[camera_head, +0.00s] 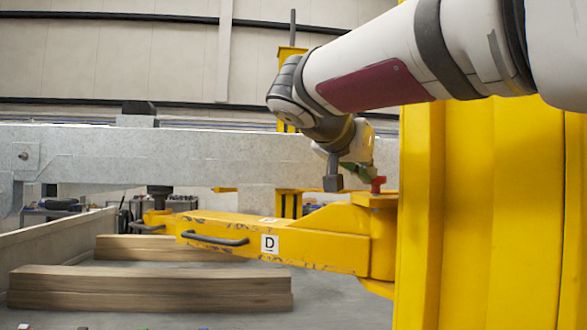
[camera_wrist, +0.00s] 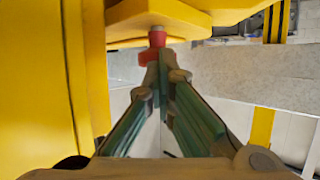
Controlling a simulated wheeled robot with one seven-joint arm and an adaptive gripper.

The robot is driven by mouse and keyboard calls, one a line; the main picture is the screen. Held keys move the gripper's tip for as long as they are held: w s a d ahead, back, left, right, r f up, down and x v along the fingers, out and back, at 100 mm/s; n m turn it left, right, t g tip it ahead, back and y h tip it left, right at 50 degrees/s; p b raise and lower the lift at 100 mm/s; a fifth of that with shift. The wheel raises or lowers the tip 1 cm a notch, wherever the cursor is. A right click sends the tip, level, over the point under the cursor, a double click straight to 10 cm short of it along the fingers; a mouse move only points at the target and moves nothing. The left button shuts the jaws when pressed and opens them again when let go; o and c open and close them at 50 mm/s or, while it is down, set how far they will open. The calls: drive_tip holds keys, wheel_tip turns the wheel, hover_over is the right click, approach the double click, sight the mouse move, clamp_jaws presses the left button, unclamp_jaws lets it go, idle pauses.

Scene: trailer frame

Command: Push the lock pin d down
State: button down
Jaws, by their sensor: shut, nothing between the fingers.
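The red lock pin d (camera_head: 377,184) stands upright on top of the yellow arm marked D (camera_head: 325,247), close to the yellow column. In the wrist view the red pin (camera_wrist: 157,39) shows just beyond my fingertips, under the yellow plate (camera_wrist: 165,20) at the top of the picture. My gripper (camera_wrist: 163,62) is shut and empty, its two green-sided fingers meeting in front of the pin and hiding part of it. In the head view my gripper (camera_head: 361,172) is above and left of the pin. I cannot tell whether the fingertips touch it.
A large yellow column (camera_head: 480,210) stands close on the right. A long grey beam (camera_head: 200,155) runs behind the yellow arm. A black handle (camera_head: 215,239) sits on the yellow arm's side. Wooden planks (camera_head: 150,281) lie on the floor at the lower left.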

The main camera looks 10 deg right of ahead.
sight(376, 184)
drive_tip(key=shift+d+f, duration=0.55)
drive_tip(key=shift+f, duration=0.15)
drive_tip(key=c, duration=1.2)
unclamp_jaws()
drive_tip(key=shift+d, duration=0.2)
drive_tip(key=shift+o, duration=0.2)
drive_tip(key=shift+w+d, duration=0.1)
drive_tip(key=shift+d, duration=0.1)
drive_tip(key=shift+w+a, duration=0.3)
drive_tip(key=shift+w, duration=0.05)
drive_tip(key=shift+w+d+r, duration=0.15)
drive_tip(key=shift+w+d, duration=0.05)
drive_tip(key=shift+d, duration=0.15)
drive_tip(key=shift+w+d, duration=0.4)
drive_tip(key=shift+w, duration=0.1)
drive_tip(key=shift+a, duration=0.1)
